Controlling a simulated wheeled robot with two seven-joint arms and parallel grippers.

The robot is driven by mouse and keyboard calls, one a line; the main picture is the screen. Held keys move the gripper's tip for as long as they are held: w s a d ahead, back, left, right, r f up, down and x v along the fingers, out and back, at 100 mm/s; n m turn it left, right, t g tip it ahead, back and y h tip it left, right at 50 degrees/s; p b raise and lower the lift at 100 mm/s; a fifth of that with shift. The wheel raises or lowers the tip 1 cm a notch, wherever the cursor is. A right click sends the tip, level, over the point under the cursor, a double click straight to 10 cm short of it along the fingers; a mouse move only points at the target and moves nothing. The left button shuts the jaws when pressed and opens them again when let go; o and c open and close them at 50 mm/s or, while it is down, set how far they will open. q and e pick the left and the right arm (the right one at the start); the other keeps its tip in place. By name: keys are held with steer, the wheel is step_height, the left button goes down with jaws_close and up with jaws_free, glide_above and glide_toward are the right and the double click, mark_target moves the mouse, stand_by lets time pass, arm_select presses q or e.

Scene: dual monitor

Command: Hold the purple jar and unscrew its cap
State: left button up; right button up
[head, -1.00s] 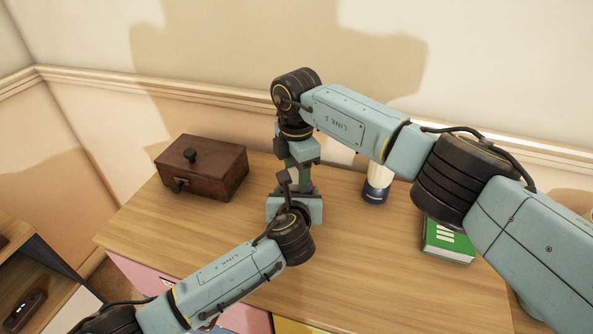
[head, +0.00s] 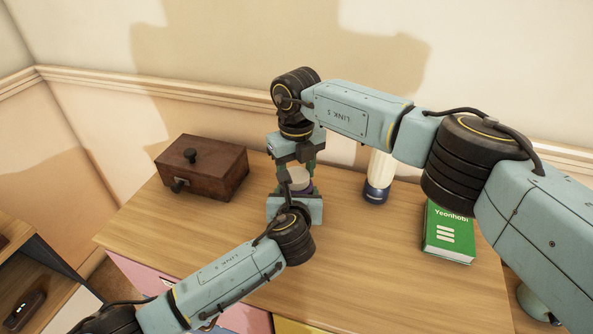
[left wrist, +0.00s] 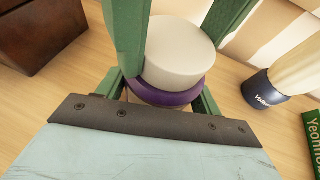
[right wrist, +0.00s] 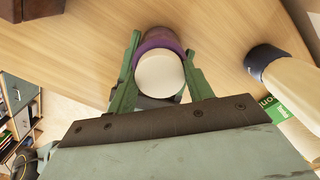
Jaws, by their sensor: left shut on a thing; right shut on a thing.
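The purple jar (head: 307,190) stands on the wooden desk top with its off-white cap (head: 297,176) on it. The cap (left wrist: 180,52) and the purple rim (left wrist: 170,95) show large in the left wrist view; the lower body is mostly hidden there. My left gripper (left wrist: 160,98) is shut on the jar from the front, below the cap. My right gripper (head: 297,167) comes down from above, its green fingers on both sides of the cap. The cap (right wrist: 160,76) also lies between its fingers in the right wrist view. I see no clear gap between cap and jar.
A brown wooden box (head: 203,168) with a knob stands left of the jar. A white and navy cylinder (head: 376,190) stands to the right, near my right forearm. A green book (head: 449,235) lies farther right. The desk top (head: 370,260) in front is clear.

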steer(key=shift+n, duration=0.8)
steer(key=o, duration=1.1)
